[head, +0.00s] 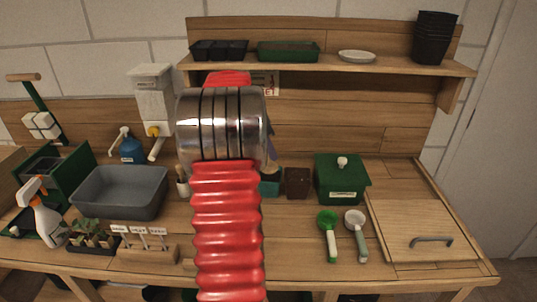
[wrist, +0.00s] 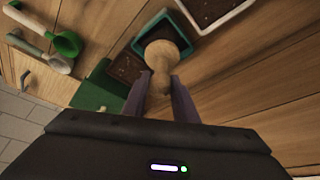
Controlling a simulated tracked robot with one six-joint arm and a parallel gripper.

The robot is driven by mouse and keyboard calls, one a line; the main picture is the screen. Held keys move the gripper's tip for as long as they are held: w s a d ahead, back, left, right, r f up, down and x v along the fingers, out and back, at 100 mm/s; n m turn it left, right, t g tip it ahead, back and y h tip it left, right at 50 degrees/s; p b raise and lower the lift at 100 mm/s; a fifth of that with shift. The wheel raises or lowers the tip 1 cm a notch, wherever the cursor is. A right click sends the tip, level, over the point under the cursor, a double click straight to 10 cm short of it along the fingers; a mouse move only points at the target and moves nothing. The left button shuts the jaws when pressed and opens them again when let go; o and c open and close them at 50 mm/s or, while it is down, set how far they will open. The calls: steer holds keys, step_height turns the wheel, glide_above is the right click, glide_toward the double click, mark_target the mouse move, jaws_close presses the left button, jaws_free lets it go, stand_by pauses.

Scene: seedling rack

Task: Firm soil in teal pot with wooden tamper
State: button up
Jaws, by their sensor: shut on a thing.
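My gripper (wrist: 161,92) is shut on the wooden tamper (wrist: 162,58) in the wrist view, one finger on each side of its handle. The tamper's round wooden end points away from the gripper and overlaps the teal pot (wrist: 178,16), covering part of its opening and dark soil. I cannot tell whether it touches the soil. In the head view the teal pot (head: 270,188) shows just right of my red arm, partly covered by it.
A brown square pot (head: 298,182) stands close right of the teal pot, then a green lidded box (head: 342,182) and two scoops (head: 329,229) (head: 356,229). A grey tub (head: 121,192) stands left. A white-rimmed container (wrist: 228,17) is near the teal pot. Bare wood lies right in the wrist view.

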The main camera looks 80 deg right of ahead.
steer(key=shift+r, duration=2.85)
steer(key=shift+w, duration=0.1)
steer(key=w+a+n+t, duration=0.1)
steer(key=w+a+n, duration=0.3)
steer(key=w+a, duration=0.6)
steer(key=w+a+n+t, duration=0.2)
steer(key=w+a+n, duration=0.3)
steer(key=w, duration=1)
steer(key=w+a+n+t, duration=0.1)
steer(key=w+a+n, duration=0.2)
steer(key=w+a, duration=0.75)
steer(key=w+a+n+t, duration=0.1)
steer(key=w+a+n, duration=0.2)
steer(key=a, duration=1)
steer(key=w+a+f+n+t+y, duration=0.1)
steer(key=w+a+n, duration=0.3)
steer(key=a, duration=0.8)
steer(key=w+a+n+t+y, duration=0.1)
steer(key=w+a+n, duration=0.3)
steer(key=a, duration=0.9)
steer(key=w, duration=0.3)
steer(key=shift+a+f+t, duration=0.15)
steer(key=shift+a+t, duration=0.2)
steer(key=shift+t, duration=0.05)
